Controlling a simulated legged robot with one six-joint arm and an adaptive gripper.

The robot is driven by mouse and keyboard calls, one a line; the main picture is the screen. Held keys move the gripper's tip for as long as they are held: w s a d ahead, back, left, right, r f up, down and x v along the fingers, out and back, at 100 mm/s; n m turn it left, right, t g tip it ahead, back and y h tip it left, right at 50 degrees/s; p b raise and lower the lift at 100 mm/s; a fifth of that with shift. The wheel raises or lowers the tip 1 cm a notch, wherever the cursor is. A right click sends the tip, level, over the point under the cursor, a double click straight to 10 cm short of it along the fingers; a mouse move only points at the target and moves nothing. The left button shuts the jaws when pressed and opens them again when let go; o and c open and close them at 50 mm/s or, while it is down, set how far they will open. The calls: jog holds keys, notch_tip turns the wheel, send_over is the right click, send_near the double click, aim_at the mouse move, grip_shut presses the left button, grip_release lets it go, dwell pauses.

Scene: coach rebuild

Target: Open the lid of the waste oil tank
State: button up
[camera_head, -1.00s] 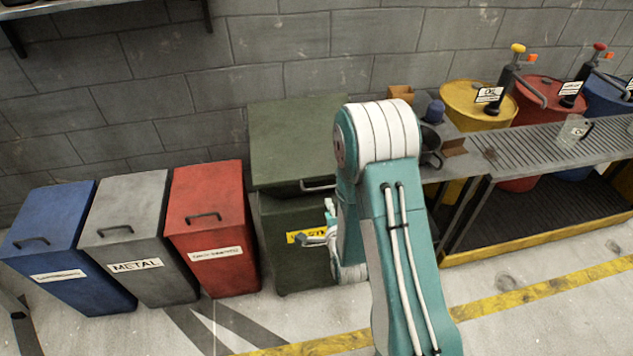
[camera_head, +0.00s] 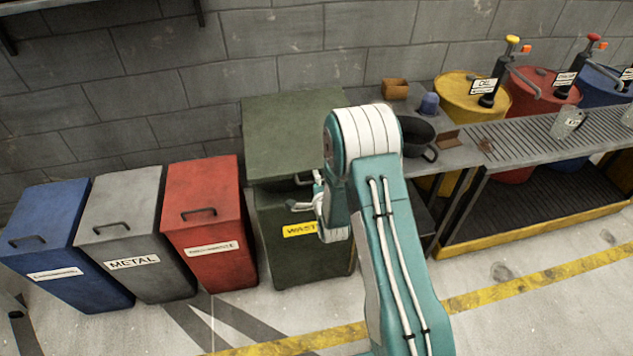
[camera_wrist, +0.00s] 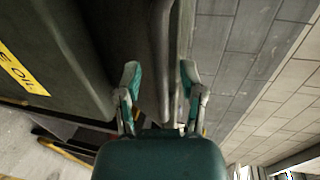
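The waste oil tank (camera_head: 295,255) is a dark green box against the wall, with a yellow label on its front. Its green lid (camera_head: 290,130) lies shut on top; the handle (camera_head: 304,180) at the front edge is partly hidden by my gripper. My gripper (camera_head: 303,192) is in front of the tank, just below the lid's front edge. In the wrist view my gripper (camera_wrist: 160,78) is open, its two fingers apart on either side of a dark edge or bar of the lid. Whether they touch it is unclear. The tank's front with its label (camera_wrist: 22,70) fills the left there.
Blue (camera_head: 45,240), grey (camera_head: 130,235) and red (camera_head: 208,225) lidded bins stand left of the tank. A metal bench (camera_head: 560,140) with oil drums behind is on the right. A black pot (camera_head: 415,135) stands on its near end. The front floor is clear.

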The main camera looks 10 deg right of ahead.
grip_shut()
jog(key=shift+r, duration=0.15)
